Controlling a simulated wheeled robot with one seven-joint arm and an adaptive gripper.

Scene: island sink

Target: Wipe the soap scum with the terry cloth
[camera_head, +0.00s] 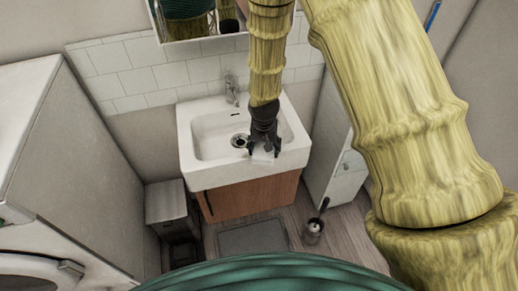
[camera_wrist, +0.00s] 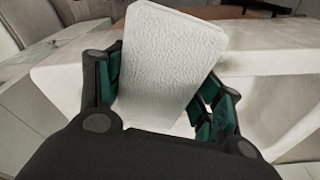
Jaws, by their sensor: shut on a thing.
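My gripper (camera_head: 264,148) is over the front part of the white sink (camera_head: 190,150), right of the drain. It is shut on the white terry cloth (camera_head: 262,157), which shows small below the fingers. In the wrist view the cloth (camera_wrist: 165,65) is a flat, textured, pale rectangle with rounded corners, between the dark fingers with green pads (camera_wrist: 160,95). The cloth is close to the sink's surface, but I cannot tell whether it touches. I cannot make out any soap scum; the gripper and cloth hide part of the basin.
A chrome tap (camera_head: 231,88) stands at the back of the sink. A wooden cabinet (camera_head: 250,199) is below it. A white washing machine (camera_head: 60,170) stands at the left, a white cabinet (camera_head: 335,165) at the right. A mirror (camera_head: 205,25) hangs above.

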